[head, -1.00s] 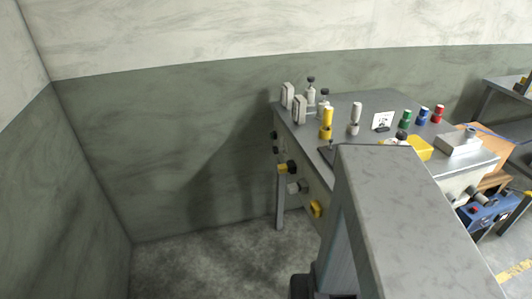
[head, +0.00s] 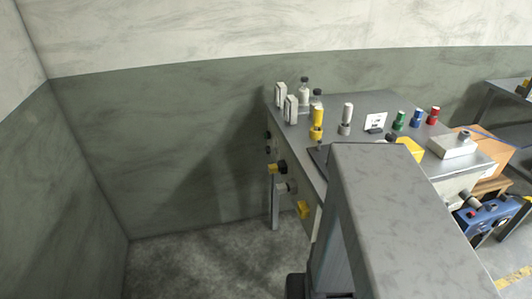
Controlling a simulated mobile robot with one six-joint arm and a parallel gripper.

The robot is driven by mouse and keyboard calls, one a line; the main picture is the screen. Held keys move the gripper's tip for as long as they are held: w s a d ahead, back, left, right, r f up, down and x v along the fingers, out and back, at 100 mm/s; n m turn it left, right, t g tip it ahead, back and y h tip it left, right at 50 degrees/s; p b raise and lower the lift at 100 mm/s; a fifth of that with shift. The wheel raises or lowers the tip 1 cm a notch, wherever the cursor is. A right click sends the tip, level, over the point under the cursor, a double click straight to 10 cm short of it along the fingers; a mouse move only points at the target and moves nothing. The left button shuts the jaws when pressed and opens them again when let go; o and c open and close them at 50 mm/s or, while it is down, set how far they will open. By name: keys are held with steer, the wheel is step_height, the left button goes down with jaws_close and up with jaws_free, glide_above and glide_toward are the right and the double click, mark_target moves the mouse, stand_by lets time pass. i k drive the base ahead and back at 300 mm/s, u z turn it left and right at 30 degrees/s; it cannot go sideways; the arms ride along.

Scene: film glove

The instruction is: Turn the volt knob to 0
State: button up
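Several knobs stick out of the side face of a grey bench. A yellow and black knob (head: 278,168) is uppermost of the larger ones, a grey knob (head: 286,188) is below it, and a yellow knob (head: 304,210) is lowest. Smaller dark knobs sit higher on the same face, near its far edge. No label or scale is readable, so I cannot tell which one is the volt knob or its setting. My grey arm or body part fills the lower middle and hides part of the bench. My gripper is not visible.
The bench top (head: 372,102) carries yellow and white posts, green, blue and red bottles, a small sign (head: 376,121) and a grey box (head: 452,145). A blue device (head: 484,218) stands at the right. Bare floor (head: 195,262) lies left of the bench, bounded by walls.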

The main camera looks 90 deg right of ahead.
mark_target(268, 150)
steer(key=u, duration=0.1)
steer(key=k, duration=0.95)
steer(key=z, duration=0.8)
steer(key=i, duration=1)
steer(key=z, duration=0.05)
